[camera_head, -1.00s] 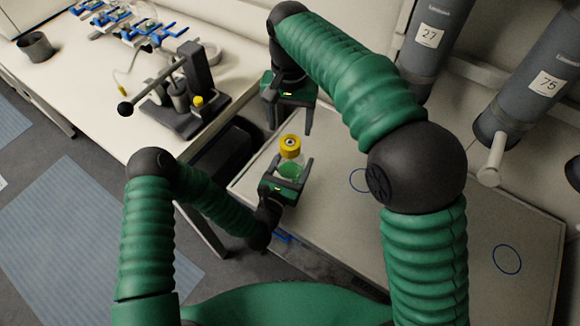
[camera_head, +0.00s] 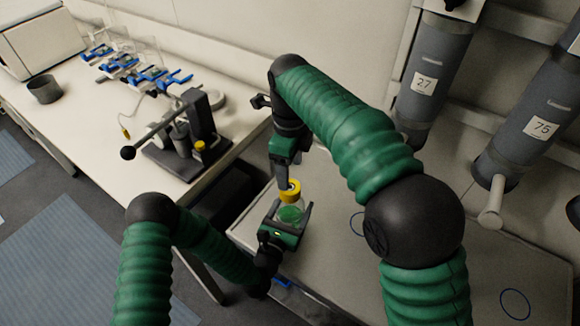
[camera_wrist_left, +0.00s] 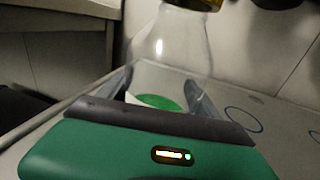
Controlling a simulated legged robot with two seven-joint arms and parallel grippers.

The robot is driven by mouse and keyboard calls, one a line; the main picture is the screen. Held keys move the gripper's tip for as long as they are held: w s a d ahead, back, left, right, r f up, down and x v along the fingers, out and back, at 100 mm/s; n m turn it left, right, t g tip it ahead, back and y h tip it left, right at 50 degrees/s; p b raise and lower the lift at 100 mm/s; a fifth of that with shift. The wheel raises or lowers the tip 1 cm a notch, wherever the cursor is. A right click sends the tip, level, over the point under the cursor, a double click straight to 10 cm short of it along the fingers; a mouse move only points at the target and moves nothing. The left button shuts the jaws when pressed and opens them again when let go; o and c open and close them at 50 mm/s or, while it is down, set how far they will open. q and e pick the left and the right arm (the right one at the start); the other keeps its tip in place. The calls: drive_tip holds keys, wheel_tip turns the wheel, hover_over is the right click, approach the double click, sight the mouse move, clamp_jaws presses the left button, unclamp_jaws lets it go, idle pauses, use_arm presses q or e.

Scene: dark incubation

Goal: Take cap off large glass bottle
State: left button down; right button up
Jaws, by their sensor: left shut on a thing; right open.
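The large glass bottle (camera_head: 291,214) stands upright with green contents and a yellow cap (camera_head: 292,189) on its neck. My left gripper (camera_head: 291,217) is shut around the bottle's body from the front left. In the left wrist view the clear bottle (camera_wrist_left: 168,55) sits between the two fingers, and the cap's lower edge (camera_wrist_left: 203,4) shows at the top. My right gripper (camera_head: 287,174) is open and points down just above and behind the cap. Its fingers partly overlap in the head view; I cannot tell whether they touch the cap.
The bottle is over a light worktop (camera_head: 335,255) with blue circles marked on it. A bench at left holds a dark stand (camera_head: 190,135) with another yellow-capped item, a grey pot (camera_head: 45,90) and blue clamps. Grey cylinders labelled 27 (camera_head: 437,80) and 75 (camera_head: 530,130) stand at right.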

sight(290, 191)
drive_tip(key=shift+m, duration=1.1)
drive_tip(key=shift+f, duration=0.4)
use_arm(q)
drive_tip(key=shift+f, duration=0.1)
use_arm(e)
wheel_tip(290, 191, down, 7)
drive_tip(key=shift+f, duration=0.15)
drive_tip(key=shift+c, duration=0.3)
